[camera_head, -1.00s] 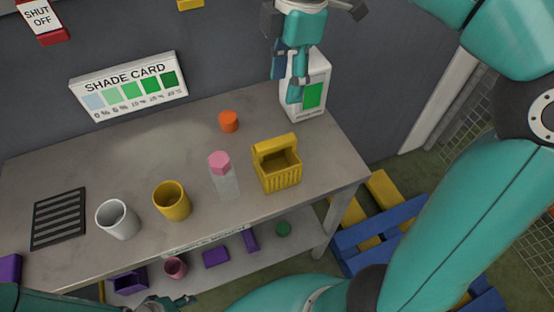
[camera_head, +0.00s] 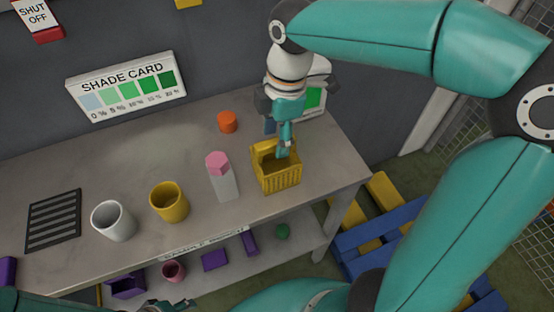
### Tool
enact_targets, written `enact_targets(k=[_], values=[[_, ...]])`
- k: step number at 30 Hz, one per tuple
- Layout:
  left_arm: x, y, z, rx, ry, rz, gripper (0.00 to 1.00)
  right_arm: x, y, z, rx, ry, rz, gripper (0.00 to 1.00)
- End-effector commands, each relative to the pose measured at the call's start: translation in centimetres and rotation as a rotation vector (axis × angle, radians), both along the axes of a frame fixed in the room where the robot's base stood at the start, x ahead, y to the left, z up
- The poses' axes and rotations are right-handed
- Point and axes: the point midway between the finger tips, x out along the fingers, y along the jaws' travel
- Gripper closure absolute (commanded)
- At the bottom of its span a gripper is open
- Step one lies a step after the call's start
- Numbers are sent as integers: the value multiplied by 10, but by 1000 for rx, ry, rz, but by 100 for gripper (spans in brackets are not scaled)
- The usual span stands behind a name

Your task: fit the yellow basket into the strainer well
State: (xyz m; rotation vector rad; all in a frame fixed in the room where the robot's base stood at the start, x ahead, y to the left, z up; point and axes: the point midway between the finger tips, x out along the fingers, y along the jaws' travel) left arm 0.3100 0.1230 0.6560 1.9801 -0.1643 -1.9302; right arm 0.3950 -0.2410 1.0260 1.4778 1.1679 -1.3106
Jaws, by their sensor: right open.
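The yellow basket (camera_head: 280,181), with slotted sides and a raised handle, stands upright on the right part of the grey bench. My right gripper (camera_head: 284,149) points down at the basket, its fingers over the handle side and partly hiding it. It is open; I cannot tell whether it touches the basket. My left gripper (camera_head: 167,304) shows only in part at the bottom edge, and its jaws are unclear. I cannot make out a strainer well; a dark slotted grate (camera_head: 53,221) lies at the bench's left.
A pink-capped bottle (camera_head: 222,178) stands close left of the basket. A white device with a green screen (camera_head: 313,98) stands behind my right gripper. The bench's back left is clear.

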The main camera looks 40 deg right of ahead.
Motion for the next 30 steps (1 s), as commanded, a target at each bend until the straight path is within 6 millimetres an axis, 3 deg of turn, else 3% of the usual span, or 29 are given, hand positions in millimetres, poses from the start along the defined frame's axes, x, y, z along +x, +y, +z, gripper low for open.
enact_targets(k=[4, 12, 22, 30], values=[[0, 0, 0, 0, 0, 0, 54, 0, 2, -17, 0, 2, -1, 46], [0, 0, 0, 0, 0, 0, 54, 1, 2, -20, 0, 0, 0, 46], [0, 0, 0, 0, 0, 0, 54, 1, 3, -20, 0, 0, 0, 99], [0, 0, 0, 0, 0, 0, 54, 1, 2, -20, 1, -1, -1, 100]])
